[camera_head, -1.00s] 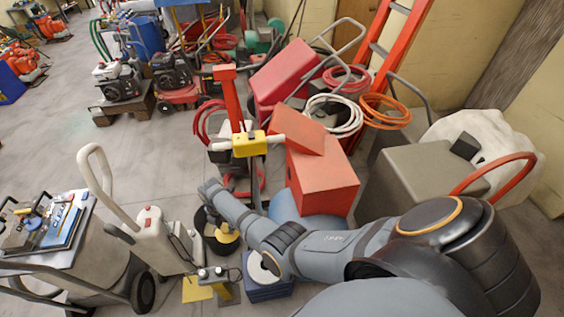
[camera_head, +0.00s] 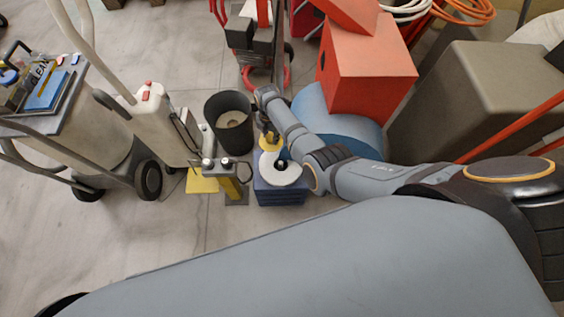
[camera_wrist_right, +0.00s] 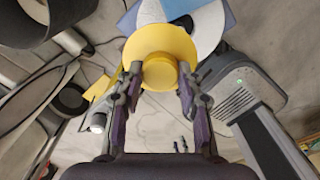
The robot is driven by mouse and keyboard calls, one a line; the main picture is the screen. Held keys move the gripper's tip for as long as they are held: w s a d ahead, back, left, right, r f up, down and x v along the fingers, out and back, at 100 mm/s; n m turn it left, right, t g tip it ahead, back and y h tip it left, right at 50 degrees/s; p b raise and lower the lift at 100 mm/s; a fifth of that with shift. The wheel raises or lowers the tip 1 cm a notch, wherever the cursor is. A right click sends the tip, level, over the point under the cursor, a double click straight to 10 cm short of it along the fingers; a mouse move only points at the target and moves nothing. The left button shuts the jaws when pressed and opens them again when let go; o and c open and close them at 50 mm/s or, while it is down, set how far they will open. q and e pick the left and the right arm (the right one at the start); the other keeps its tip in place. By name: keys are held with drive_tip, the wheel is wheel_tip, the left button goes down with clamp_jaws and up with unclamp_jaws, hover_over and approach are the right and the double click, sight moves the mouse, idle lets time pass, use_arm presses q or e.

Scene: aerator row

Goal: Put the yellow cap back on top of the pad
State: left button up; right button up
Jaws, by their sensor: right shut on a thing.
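The yellow cap (camera_head: 268,144) is a round disc with a raised knob. My right gripper (camera_wrist_right: 158,88) is shut on the cap's knob, with a finger on each side; the cap shows large in the right wrist view (camera_wrist_right: 147,45). The pad (camera_head: 287,178) is a white disc with a dark centre, lying on a blue stack (camera_head: 279,196). In the head view the cap overlaps the pad's far edge, and its height above the pad is unclear. In the wrist view the cap partly covers the pad (camera_wrist_right: 205,37). My left gripper is not in view.
A black bin (camera_head: 215,137) stands open just left of the cap. A yellow post (camera_head: 229,187) stands left of the stack, beside a white canister machine (camera_head: 152,122). A blue rounded object (camera_head: 335,128) and red box (camera_head: 368,75) are behind my right arm.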

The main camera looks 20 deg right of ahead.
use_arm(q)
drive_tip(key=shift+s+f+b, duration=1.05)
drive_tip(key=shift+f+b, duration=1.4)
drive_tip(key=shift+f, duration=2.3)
use_arm(e)
drive_tip(key=s+d+f+n+b, duration=0.1)
drive_tip(key=f, duration=0.3)
drive_tip(key=s+f+n+b, duration=0.1)
drive_tip(key=f, duration=0.3)
drive_tip(key=s+d+f+n+b, duration=0.1)
drive_tip(key=f, duration=0.3)
drive_tip(key=shift+s+d+f+n, duration=0.2)
drive_tip(key=shift+s+d+n, duration=0.05)
drive_tip(key=shift+d+n, duration=0.05)
wheel_tip(320, 180, down, 2)
drive_tip(key=b, duration=0.3)
drive_tip(key=shift+f, duration=0.15)
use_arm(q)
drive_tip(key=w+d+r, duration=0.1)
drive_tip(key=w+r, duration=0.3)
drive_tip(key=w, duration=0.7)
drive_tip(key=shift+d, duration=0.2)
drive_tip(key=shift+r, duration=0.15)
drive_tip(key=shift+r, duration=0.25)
